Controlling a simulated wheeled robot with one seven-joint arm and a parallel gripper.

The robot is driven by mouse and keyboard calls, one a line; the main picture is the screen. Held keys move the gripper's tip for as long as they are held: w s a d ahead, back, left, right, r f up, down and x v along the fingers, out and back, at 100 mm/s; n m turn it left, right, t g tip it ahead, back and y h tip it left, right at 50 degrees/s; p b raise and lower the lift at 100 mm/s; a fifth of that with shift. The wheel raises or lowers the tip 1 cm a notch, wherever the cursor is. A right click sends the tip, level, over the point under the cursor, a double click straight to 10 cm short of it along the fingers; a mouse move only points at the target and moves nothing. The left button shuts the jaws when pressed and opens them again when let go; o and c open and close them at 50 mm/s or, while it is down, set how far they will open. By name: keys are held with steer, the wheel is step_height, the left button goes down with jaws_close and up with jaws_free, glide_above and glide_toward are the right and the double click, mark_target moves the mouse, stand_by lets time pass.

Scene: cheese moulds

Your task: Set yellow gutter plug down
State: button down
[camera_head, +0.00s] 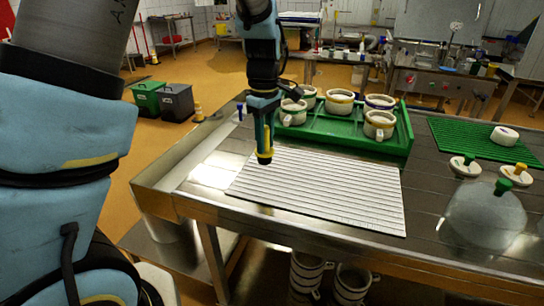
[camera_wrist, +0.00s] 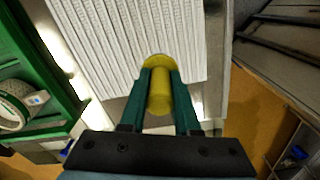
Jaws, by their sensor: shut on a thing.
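My gripper (camera_head: 264,146) is shut on the yellow gutter plug (camera_head: 264,158), which points down from the fingertips. In the wrist view the plug (camera_wrist: 158,97) shows as a yellow cylinder between the two dark green fingers. The plug is over the left part of the white ribbed mat (camera_head: 330,192), near its edge, in the head view. It looks to be above the mat; the exact gap cannot be told. A blue plug-like piece (camera_head: 240,112) stands at the table's far left edge.
A green tray (camera_head: 345,140) with several white moulds stands behind the mat. A green ribbed mat (camera_head: 470,141) lies at the right, with white pieces with orange (camera_head: 516,175) and green knobs (camera_head: 468,160) near it. Bare metal table (camera_head: 205,172) is left of the white mat.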

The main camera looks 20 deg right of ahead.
mark_target(265, 157)
steer(key=shift+f+p, duration=0.4)
steer(key=shift+f, duration=2.05)
steer(key=shift+f, duration=0.1)
steer(key=shift+f, duration=0.15)
steer(key=c, duration=0.6)
jaws_free()
steer(key=shift+c, duration=0.2)
